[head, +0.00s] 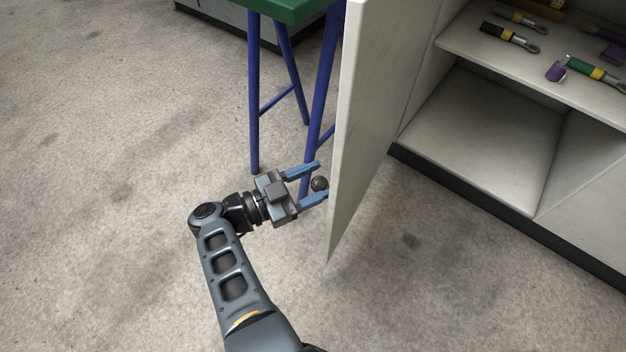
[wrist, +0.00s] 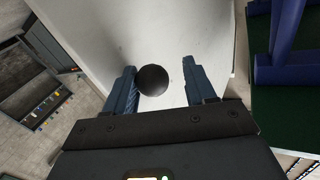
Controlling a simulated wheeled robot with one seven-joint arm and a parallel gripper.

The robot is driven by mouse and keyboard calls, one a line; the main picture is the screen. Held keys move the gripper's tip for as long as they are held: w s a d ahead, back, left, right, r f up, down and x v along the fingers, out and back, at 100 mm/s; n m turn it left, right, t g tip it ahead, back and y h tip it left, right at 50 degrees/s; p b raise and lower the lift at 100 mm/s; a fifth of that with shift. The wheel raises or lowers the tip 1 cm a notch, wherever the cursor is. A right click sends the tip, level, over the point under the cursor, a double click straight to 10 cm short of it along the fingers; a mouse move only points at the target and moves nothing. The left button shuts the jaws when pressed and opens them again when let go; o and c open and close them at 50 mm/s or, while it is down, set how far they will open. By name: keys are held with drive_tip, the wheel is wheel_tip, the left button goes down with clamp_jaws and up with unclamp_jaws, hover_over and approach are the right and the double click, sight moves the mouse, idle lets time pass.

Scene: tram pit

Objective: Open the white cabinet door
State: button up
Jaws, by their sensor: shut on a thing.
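The white cabinet door (head: 358,110) stands swung out from the white cabinet (head: 590,215), and the shelves inside show in the head view. A round dark knob (head: 319,184) is on the door's outer face, near its free edge. My gripper (head: 322,181) reaches it from the left, with one blue finger on each side, shut on the knob. In the wrist view the knob (wrist: 152,80) is between the fingers, close to the left one. The door face (wrist: 110,35) fills the middle behind it.
A green-topped stand (head: 290,8) with blue legs (head: 254,95) is behind the door, close to it. Several tools, among them a green-handled one (head: 590,68), lie on the cabinet's upper shelf (head: 470,45). The concrete floor (head: 110,180) at left is clear.

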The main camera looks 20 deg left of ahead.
drive_tip(key=b+v, duration=0.1)
drive_tip(key=v, duration=0.6)
drive_tip(key=shift+s+a, duration=0.25)
drive_tip(key=shift+s, duration=0.05)
idle(0.3)
